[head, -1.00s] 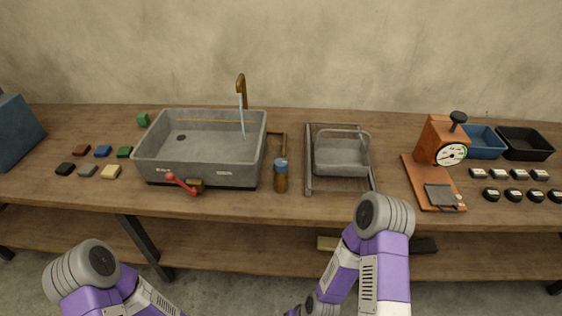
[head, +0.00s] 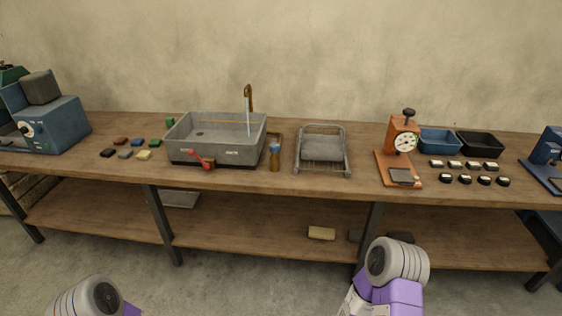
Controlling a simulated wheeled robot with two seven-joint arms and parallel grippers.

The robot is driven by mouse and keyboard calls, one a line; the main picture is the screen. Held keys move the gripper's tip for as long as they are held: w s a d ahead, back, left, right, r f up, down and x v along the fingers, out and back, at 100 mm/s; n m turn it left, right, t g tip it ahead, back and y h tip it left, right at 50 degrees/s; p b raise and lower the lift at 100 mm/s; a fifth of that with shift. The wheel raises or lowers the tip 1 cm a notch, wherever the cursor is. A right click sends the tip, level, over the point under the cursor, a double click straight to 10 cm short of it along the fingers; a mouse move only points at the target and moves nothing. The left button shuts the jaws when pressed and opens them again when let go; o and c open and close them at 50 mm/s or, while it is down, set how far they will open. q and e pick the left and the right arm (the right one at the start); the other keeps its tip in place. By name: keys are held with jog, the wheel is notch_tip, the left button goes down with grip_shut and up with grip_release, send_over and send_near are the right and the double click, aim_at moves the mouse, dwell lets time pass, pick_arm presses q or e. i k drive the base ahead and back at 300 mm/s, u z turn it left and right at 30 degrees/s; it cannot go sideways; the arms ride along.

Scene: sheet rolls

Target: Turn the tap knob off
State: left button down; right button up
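The tap (head: 249,99) is a bronze spout behind the grey sink (head: 186,152), and a pale blue stream of water runs from it into the basin. A red lever with a round end (head: 199,158) sits at the sink's front, by a small brown block; it looks like the tap knob. In the head view only parts of my purple and grey arms show at the bottom edge, well short of the bench. Neither gripper can be seen.
A bottle (head: 275,158) stands right of the sink, then a wire rack (head: 322,170) and an orange scale (head: 384,168). Small coloured blocks (head: 125,154) lie left, near a blue machine (head: 62,124). Grey floor (head: 230,285) lies open before the bench (head: 340,188).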

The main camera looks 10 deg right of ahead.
aim_at(274, 148)
jog(key=u, duration=0.95)
jog(key=i, duration=1.1)
jog(key=z, duration=0.2)
